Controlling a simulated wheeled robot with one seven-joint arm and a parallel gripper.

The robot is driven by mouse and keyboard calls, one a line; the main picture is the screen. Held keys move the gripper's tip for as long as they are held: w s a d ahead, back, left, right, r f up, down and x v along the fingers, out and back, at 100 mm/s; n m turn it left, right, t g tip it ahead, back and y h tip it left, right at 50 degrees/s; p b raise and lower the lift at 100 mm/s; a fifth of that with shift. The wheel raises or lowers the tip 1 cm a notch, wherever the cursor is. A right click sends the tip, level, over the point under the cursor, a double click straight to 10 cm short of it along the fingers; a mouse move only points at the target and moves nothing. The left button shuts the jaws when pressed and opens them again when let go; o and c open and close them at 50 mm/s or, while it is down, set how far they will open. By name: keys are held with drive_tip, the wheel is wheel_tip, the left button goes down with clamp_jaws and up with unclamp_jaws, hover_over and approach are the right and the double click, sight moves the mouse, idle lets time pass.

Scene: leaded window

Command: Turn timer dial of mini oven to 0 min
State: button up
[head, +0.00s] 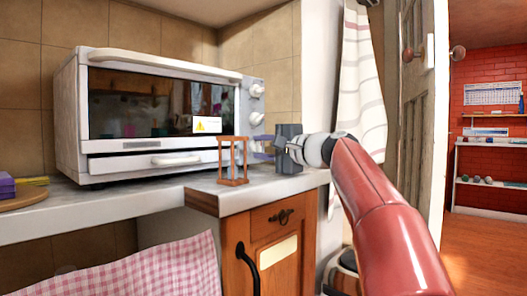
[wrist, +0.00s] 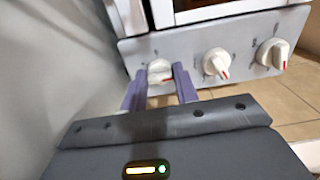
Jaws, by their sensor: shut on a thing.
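The white mini oven (head: 160,112) stands on the counter with its door closed. Its front panel (wrist: 190,50) has three round white dials in a row. In the head view the top dial (head: 256,90) and the middle dial (head: 254,118) show, while my gripper (head: 262,146) covers the lowest one. In the wrist view my gripper's purple fingers (wrist: 159,84) are shut on the leftmost dial (wrist: 160,68), one finger on each side. The middle dial (wrist: 216,62) and far dial (wrist: 271,53) show red pointer marks. The held dial's pointer and setting are unclear.
An hourglass-like wooden frame (head: 233,160) stands on the counter (head: 130,205) in front of the oven, left of my gripper. A board (head: 22,197) with purple and yellow items lies at far left. A checked cloth (head: 150,268) hangs below the counter.

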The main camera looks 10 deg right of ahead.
drive_tip(key=o, duration=1)
drive_tip(key=shift+c, duration=0.2)
drive_tip(key=b+v, duration=0.1)
drive_tip(key=v, duration=0.6)
drive_tip(key=shift+s+d, duration=0.25)
drive_tip(key=shift+s, duration=0.05)
